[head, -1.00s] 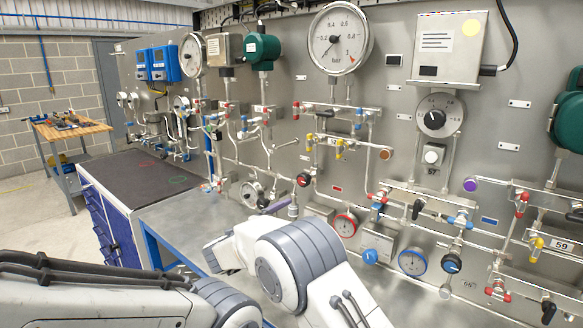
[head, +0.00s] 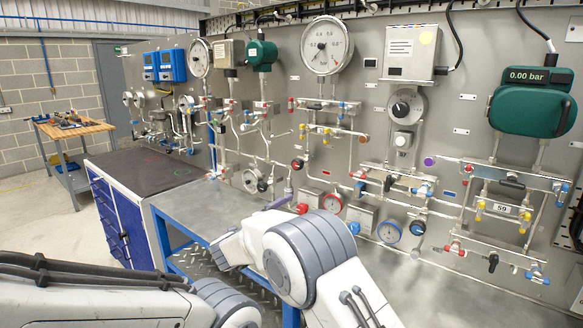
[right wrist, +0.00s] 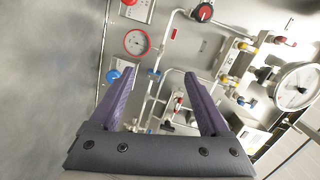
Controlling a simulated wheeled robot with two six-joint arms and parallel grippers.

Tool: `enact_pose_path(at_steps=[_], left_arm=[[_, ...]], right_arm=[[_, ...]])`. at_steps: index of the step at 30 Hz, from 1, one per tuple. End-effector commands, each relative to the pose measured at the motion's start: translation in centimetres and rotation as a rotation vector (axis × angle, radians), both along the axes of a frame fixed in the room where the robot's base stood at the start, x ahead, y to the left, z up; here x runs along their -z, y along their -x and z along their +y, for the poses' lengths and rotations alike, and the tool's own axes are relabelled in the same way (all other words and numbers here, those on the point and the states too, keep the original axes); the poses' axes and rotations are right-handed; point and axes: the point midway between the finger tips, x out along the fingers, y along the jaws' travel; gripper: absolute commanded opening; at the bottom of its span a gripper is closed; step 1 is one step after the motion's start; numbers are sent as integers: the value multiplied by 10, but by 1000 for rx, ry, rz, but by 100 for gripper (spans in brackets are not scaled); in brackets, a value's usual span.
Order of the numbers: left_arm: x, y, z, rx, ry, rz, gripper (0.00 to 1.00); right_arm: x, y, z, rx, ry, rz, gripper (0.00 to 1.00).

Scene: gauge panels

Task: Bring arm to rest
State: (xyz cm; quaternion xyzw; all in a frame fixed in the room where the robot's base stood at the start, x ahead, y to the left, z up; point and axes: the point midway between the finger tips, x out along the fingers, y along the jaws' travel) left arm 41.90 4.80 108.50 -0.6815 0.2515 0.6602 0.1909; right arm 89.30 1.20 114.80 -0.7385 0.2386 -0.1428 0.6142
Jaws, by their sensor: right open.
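My right arm (head: 310,258) reaches in from the bottom of the head view, with its white and grey links folded over the workbench. A purple finger of my right gripper (head: 281,202) shows just past the wrist, in front of the panel's lower left part. In the right wrist view the two purple fingers of the gripper (right wrist: 161,75) stand wide apart with nothing between them. Pipes and valves show beyond them. My left arm (head: 90,295) crosses the lower left of the head view; its gripper is out of view.
The gauge panel (head: 285,105) carries a large round gauge (head: 326,46), a green gauge reading 0.00 bar (head: 533,101), pipes and small valves. The metal workbench (head: 205,212) stands before it. A blue drawer cabinet (head: 112,213) and a wooden table (head: 72,131) are at left.

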Motion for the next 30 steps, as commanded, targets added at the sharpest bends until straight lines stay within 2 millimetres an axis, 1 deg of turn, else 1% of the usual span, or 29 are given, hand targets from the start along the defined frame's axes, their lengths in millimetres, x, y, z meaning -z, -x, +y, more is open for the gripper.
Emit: enact_pose_path(at_steps=[5,11,14,17,20,23,24,27,29,30], left_arm=[[1,0,0,0,-1,1,50],[1,0,0,0,-1,1,50],[1,0,0,0,-1,1,50],[1,0,0,0,-1,1,50],[1,0,0,0,-1,1,50],[1,0,0,0,-1,1,50],[1,0,0,0,-1,1,50],[1,0,0,0,-1,1,50],[1,0,0,0,-1,1,50],[1,0,0,0,-1,1,50]], right_arm=[[-7,-11,-3,-102,60,48,80],[-15,-19,-18,-260,165,141,80],[-14,-17,-30,-364,239,216,80],[-9,-5,-44,-488,330,317,80],[7,25,-67,-649,447,472,80],[38,84,-97,-846,581,690,80],[50,109,-108,-914,623,770,80],[73,163,-129,-1044,694,929,80],[83,188,-139,-1100,712,996,80],[88,205,-146,-1127,725,1044,80]])
